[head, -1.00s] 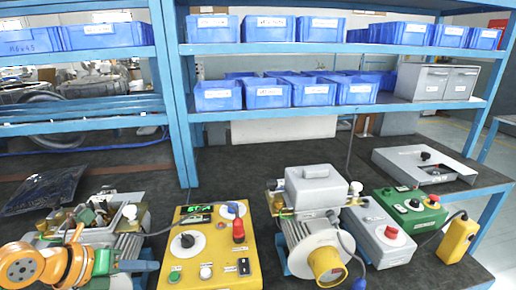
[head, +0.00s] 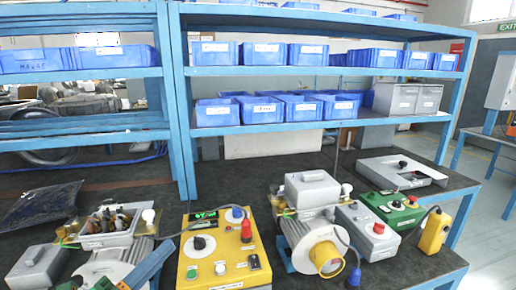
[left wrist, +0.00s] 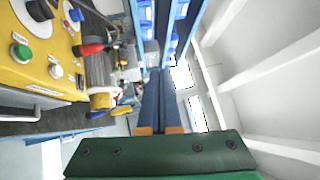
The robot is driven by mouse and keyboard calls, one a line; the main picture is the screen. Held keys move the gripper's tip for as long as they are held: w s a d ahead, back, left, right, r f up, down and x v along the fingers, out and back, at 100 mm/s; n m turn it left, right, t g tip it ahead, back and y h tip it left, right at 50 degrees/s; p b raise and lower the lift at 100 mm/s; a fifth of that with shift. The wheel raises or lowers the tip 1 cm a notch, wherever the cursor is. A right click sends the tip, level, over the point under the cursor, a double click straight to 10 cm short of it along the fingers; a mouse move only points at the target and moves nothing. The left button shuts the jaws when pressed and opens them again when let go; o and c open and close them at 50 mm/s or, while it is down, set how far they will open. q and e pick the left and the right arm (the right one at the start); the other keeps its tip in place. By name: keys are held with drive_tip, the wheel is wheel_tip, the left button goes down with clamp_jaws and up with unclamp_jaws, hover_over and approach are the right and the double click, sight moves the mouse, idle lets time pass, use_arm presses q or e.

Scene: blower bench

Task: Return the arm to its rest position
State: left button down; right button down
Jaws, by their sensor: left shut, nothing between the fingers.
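My left gripper (head: 150,262) shows at the bottom of the head view as blue fingers, over the near edge of the bench beside the left motor unit. In the left wrist view its two dark blue fingers (left wrist: 163,98) lie together, shut, with nothing between them. Its green body fills the bottom of that view. The rest of my left arm is mostly out of the head view. My right gripper is in neither view.
The yellow control box (head: 222,252) stands just right of my left gripper; it also shows in the left wrist view (left wrist: 38,55). A second motor unit (head: 308,240) and a grey box (head: 368,233) stand farther right. Blue shelving (head: 186,110) with blue bins rises behind.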

use_arm(q)
drive_tip(key=s+a+f+n+g+y, duration=0.1)
drive_tip(key=a+f+n+y, duration=0.3)
drive_tip(key=f+n+y, duration=0.45)
drive_tip(key=s+a+f+n+g+y, duration=0.15)
drive_tip(key=a+f+n+y, duration=0.4)
drive_tip(key=n, duration=0.55)
drive_tip(key=s+d+f+n+g+h, duration=0.2)
drive_tip(key=s+d+f+g, duration=0.35)
drive_tip(key=s+f, duration=0.3)
drive_tip(key=s+d+f+n+g+h, duration=0.1)
drive_tip(key=s+d+f+g+h, duration=0.1)
drive_tip(key=s+d+f+g, duration=0.55)
drive_tip(key=s+a+f, duration=0.1)
drive_tip(key=s+f, duration=0.2)
drive_tip(key=f, duration=0.6)
drive_tip(key=s+a+f, duration=0.2)
drive_tip(key=f, duration=0.6)
drive_tip(key=s+a+f, duration=0.1)
drive_tip(key=s+f, duration=0.7)
drive_tip(key=s, duration=0.3)
drive_tip(key=shift+s+a+f+g+y, duration=0.25)
drive_tip(key=shift+f+g+y, duration=0.05)
drive_tip(key=shift+g, duration=0.15)
